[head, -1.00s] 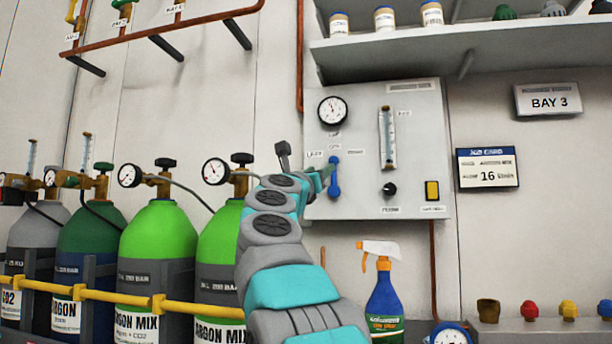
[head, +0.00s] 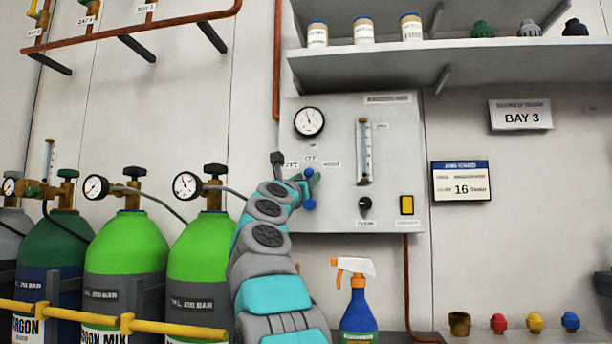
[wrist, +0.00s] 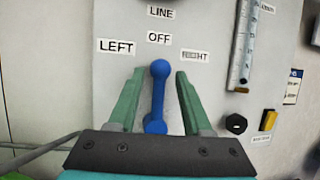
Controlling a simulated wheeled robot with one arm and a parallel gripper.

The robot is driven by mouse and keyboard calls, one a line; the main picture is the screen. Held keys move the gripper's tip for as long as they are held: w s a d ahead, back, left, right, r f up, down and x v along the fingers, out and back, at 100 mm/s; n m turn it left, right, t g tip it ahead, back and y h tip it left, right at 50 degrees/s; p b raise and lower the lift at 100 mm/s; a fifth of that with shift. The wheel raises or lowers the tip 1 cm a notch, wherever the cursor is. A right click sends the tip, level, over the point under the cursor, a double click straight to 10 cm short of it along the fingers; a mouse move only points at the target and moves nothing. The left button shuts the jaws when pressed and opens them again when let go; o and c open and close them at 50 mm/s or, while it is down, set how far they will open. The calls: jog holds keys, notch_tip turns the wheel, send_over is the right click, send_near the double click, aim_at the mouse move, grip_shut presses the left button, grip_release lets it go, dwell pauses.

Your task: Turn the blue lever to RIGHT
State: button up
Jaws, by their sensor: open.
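The blue lever (wrist: 157,97) is on the grey panel (head: 395,130). In the wrist view it stands nearly upright, its top knob just below the OFF label (wrist: 159,38). The LEFT label (wrist: 117,46) and RIGHT label (wrist: 195,57) flank it. My gripper (wrist: 159,88) is open, with one green finger on each side of the lever and visible gaps between. In the head view my gripper (head: 306,187) is at the lever (head: 309,204) and partly covers it.
The panel also bears a round gauge (head: 309,122), a flow tube (head: 363,150), a black knob (head: 365,204) and a yellow switch (head: 406,205). A spray bottle (head: 358,310) stands below. Green gas cylinders (head: 127,250) stand left of my arm. A shelf (head: 440,60) hangs above.

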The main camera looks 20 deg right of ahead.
grip_shut()
dwell(0.4)
dwell(1.0)
